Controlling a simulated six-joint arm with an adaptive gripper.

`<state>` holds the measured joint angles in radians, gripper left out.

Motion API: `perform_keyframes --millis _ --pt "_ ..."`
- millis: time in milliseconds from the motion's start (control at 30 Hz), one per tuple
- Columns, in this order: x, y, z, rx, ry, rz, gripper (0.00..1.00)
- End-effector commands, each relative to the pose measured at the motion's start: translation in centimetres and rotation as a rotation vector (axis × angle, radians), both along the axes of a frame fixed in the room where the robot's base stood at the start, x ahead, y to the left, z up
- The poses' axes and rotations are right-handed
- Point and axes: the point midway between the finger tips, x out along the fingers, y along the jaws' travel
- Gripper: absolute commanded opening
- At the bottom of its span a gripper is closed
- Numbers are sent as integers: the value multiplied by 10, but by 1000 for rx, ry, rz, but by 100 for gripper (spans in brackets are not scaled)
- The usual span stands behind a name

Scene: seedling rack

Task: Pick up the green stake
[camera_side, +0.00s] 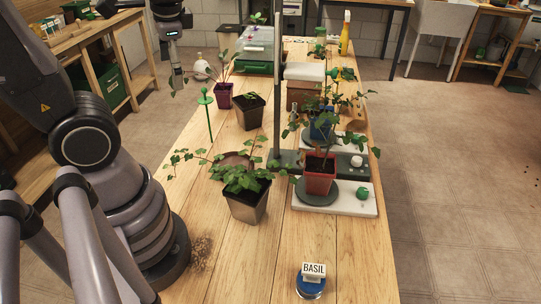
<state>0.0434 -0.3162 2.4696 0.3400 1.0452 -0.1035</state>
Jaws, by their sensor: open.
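The green stake (206,99) stands upright on the left part of the wooden table, with a wide round top and a thin stem. Its foot is near the table's left side. My gripper (177,84) points down at the upper left, apart from the stake and to its left in the picture. It is open, and no object shows in it. The fingers are small in this view.
A purple pot (224,97) and a dark square pot (250,115) stand right of the stake. A leafy metallic pot (248,204) stands in front. A grey post (278,90) rises mid-table. A red pot (320,176) and a basil tag (313,270) are nearer.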

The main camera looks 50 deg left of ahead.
Motion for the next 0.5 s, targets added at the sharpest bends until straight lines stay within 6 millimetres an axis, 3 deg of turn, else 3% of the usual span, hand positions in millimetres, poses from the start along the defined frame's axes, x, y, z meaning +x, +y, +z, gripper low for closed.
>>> perform_keyframes --millis 267,500 --pt "24 55 -46 408 542 -179 81" --pt "66 87 -92 764 886 -458 81"
